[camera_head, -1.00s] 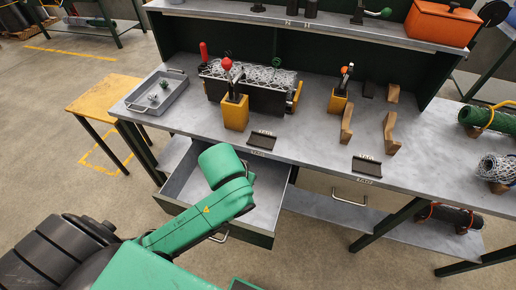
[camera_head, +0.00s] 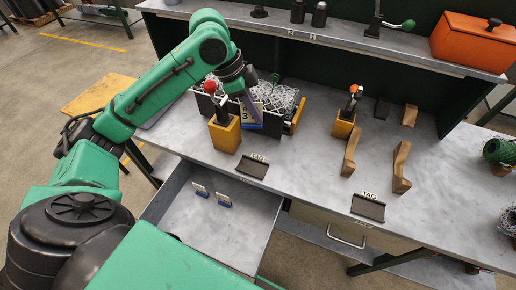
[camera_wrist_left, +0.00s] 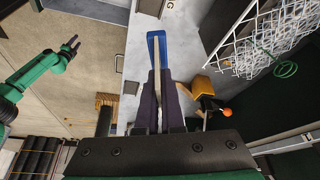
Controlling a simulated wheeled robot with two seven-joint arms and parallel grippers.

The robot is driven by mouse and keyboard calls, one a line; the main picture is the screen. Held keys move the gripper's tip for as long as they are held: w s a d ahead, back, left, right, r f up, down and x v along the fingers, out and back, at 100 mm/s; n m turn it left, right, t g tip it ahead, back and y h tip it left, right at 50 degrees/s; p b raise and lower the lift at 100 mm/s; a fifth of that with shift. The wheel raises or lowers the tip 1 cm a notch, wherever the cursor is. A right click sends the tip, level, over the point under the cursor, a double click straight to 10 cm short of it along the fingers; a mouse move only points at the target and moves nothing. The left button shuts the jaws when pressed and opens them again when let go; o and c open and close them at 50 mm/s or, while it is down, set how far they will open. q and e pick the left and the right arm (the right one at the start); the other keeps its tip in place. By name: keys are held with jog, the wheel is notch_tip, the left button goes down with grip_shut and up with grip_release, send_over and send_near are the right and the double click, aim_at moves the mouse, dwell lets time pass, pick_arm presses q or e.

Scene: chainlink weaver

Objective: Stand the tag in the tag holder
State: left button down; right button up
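My left gripper (camera_head: 249,92) is shut on a tag (camera_head: 250,116) and holds it above the bench, in front of the wire mesh. The tag has a pale yellow face with a 3 and a blue base. In the left wrist view the fingers (camera_wrist_left: 158,100) pinch the tag, whose blue part (camera_wrist_left: 156,48) points away from them. One dark tag holder (camera_head: 252,165), labelled TAG, lies at the bench's front edge. Another tag holder (camera_head: 368,207) lies further right. Both look empty. My right gripper (camera_wrist_left: 72,44) shows small in the left wrist view, its fingers apart.
The open drawer (camera_head: 180,222) holds two more blue-based tags (camera_head: 200,190). A yellow block (camera_head: 224,135) with a red-knobbed lever stands left of the held tag. Another yellow block (camera_head: 343,126) and wooden brackets (camera_head: 400,168) stand right. The bench between the holders is clear.

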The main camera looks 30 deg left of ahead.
pick_arm(q)
jog(key=f, duration=1.3)
jog(key=f+p, duration=0.1)
jog(key=f, duration=0.5)
jog(key=shift+s+f, duration=0.3)
jog(key=shift+s, duration=0.1)
jog(key=c, duration=1.1)
grip_release()
jog(key=shift+o, duration=0.2)
pick_arm(e)
jog(key=shift+s+a+r, duration=0.25)
jog(key=shift+s+r, duration=0.25)
jog(key=shift+s, duration=0.1)
pick_arm(q)
jog(key=shift+a+r, duration=0.1)
jog(key=shift+r, duration=0.05)
jog(key=v, duration=1.1)
jog(key=shift+r+b, duration=0.35)
pick_arm(e)
jog(key=shift+d+f, duration=0.2)
jog(key=shift+f, duration=0.15)
pick_arm(q)
jog(key=shift+a, duration=0.2)
pick_arm(e)
jog(key=shift+s+a, duration=0.1)
